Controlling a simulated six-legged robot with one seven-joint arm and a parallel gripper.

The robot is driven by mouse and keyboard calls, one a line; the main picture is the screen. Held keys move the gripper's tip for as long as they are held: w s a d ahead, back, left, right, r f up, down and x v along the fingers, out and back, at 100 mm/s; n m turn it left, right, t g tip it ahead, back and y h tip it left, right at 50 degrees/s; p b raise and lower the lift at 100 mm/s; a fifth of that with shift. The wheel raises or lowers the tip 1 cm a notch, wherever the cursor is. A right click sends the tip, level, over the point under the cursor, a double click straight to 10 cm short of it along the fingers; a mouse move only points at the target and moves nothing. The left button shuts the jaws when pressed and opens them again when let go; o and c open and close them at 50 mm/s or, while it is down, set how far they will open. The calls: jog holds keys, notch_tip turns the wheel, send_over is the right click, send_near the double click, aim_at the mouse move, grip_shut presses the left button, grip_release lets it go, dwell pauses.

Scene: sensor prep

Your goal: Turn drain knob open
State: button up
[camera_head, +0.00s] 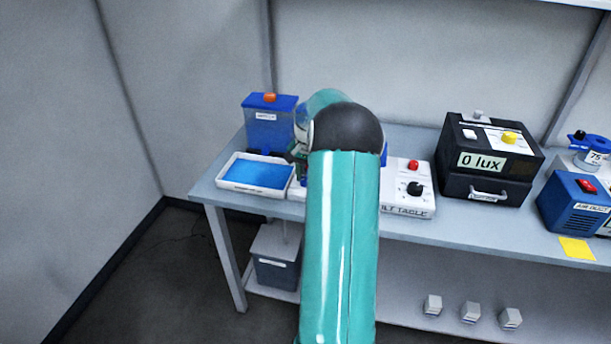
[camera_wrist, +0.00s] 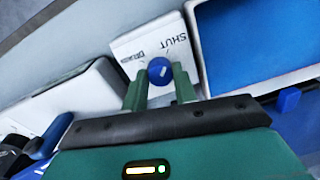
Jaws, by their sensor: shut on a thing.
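The drain knob (camera_wrist: 159,70) is round and blue with a short white mark, on a white panel (camera_wrist: 125,48) in the wrist view. Lettering on the panel reads SHUT and, less clearly, DRAIN. The mark slants toward the upper right, on the SHUT side. My gripper (camera_wrist: 160,84) is shut on the knob, one green finger on each side.
A white tray (camera_head: 228,185) of blue liquid sits beside the panel. A blue tank (camera_head: 270,128) with an orange cap stands behind it. A grey bin (camera_head: 277,270) is below.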

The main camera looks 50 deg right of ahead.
jog(key=shift+n, duration=0.3)
jog(key=n, duration=0.3)
jog(key=shift+n, duration=0.3)
jog(key=n, duration=0.4)
jog(key=shift+d+n, duration=0.1)
jog(key=shift+n, duration=0.2)
jog(key=n, duration=0.8)
jog(key=shift+w+n, duration=0.1)
jog(key=shift+n, duration=0.2)
jog(key=o, duration=1)
